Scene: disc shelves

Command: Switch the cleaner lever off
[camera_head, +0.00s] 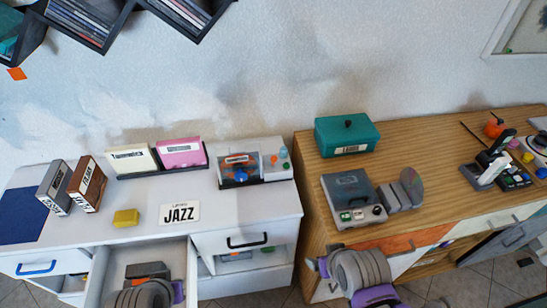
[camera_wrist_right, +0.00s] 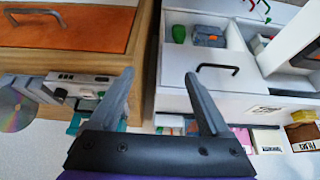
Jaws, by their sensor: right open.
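The disc cleaner (camera_head: 352,197) is a grey box on the wooden cabinet, with a green button and dark round knob on its front and discs standing at its right. It also shows in the right wrist view (camera_wrist_right: 85,80), upside down at the left. Which small part is the lever, and its position, I cannot tell. My right gripper (camera_wrist_right: 160,76) is open and empty, its fingers apart from the cleaner. In the head view my right arm is in front of the wooden cabinet, below the cleaner. My left arm shows at the bottom left; its fingers are not visible.
A teal box (camera_head: 347,135) stands behind the cleaner. Grey and coloured devices (camera_head: 490,168) stand at the right. Bare wood (camera_head: 430,160) lies right of the teal box.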

